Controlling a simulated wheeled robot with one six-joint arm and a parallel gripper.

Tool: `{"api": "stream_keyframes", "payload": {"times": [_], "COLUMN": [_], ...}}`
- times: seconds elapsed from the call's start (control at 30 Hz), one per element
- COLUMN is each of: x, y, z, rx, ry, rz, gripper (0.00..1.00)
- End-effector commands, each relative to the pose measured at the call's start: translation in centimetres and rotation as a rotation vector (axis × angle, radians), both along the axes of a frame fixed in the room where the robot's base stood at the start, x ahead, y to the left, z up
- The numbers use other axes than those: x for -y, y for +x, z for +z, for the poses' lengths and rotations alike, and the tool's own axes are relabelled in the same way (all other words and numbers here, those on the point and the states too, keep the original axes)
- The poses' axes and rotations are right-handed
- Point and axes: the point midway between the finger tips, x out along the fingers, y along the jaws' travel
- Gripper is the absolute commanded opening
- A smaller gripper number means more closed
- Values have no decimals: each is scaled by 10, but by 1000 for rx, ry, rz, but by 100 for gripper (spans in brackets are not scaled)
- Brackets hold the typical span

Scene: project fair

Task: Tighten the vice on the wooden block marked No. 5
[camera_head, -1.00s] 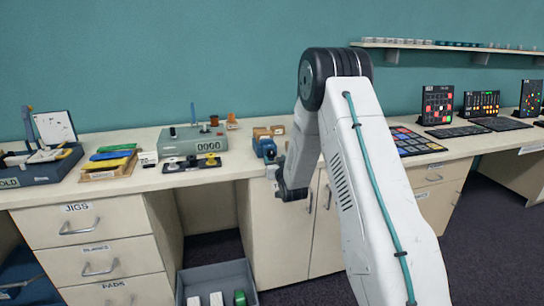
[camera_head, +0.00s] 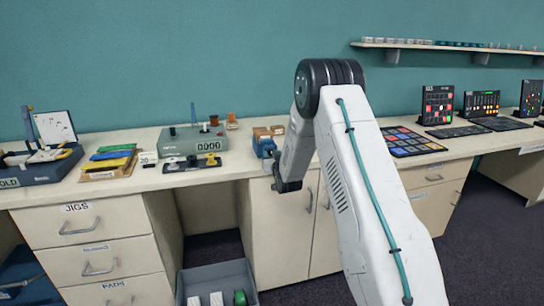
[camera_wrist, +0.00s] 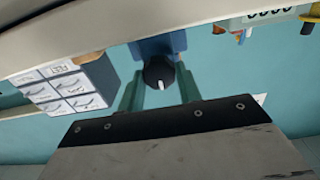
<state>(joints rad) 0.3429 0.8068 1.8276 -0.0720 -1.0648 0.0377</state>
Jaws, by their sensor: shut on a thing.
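The blue vice (camera_head: 263,146) stands at the front edge of the bench, left of my forearm. In the wrist view, the vice body (camera_wrist: 158,45) shows with a round black knob (camera_wrist: 158,73) bearing a white mark. My gripper (camera_wrist: 159,80) has one greenish finger on each side of the knob and is shut on it. In the head view, my gripper (camera_head: 272,168) is small and dark below the vice. Brown wooden blocks (camera_head: 262,131) sit at and behind the vice. I cannot read No. 5 or see the jaw contact.
A grey-green counter box (camera_head: 195,142) reading 0000 and a dark strip with knobs (camera_head: 194,164) lie left of the vice. A colour-tile panel (camera_head: 412,141) lies to the right. Cabinet doors (camera_head: 285,235) are under the bench; a grey crate (camera_head: 215,275) is on the floor.

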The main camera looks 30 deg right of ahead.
Motion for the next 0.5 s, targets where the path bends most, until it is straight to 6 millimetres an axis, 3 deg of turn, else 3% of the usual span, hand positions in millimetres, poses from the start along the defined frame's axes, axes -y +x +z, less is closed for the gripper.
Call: {"api": "stream_keyframes", "payload": {"times": [0.27,0.5], "x": [0,1], "y": [0,-1], "z": [0,0], "rx": [21,69], "ry": [72,239], "rz": [0,0], "gripper": [12,12]}}
